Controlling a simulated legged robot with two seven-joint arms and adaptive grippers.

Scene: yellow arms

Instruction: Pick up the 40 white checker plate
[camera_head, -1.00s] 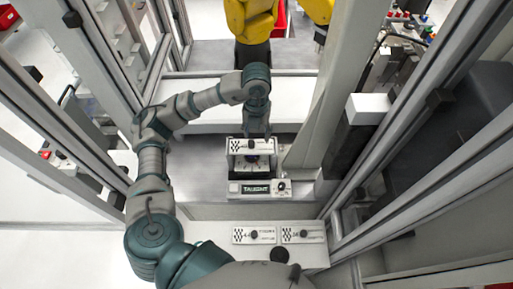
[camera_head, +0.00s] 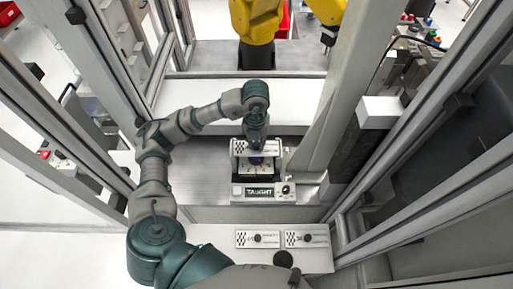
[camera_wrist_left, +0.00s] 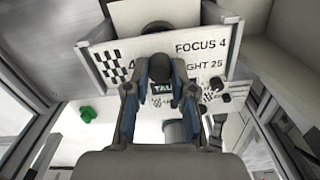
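A white checker plate (camera_head: 270,148) with a black-and-white checker patch stands at the top of the fixture in the head view. In the left wrist view the plate (camera_wrist_left: 203,62) reads "FOCUS 4" and "…GHT 25", beside a large, partly hidden "4". Its round black knob (camera_wrist_left: 160,68) lies between my left fingertips. My left gripper (camera_head: 256,143), also in the left wrist view (camera_wrist_left: 157,84), is open, with its fingers apart on either side of the knob. Whether they touch it is unclear. My right gripper is not in view.
The fixture's lower front panel (camera_head: 263,192) reads "TALIGHT". Two more knobbed checker plates, left (camera_head: 257,239) and right (camera_head: 307,239), lie on the front ledge. A yellow robot arm (camera_head: 257,18) stands behind. Frame posts and a dark column (camera_head: 357,150) close in the right side.

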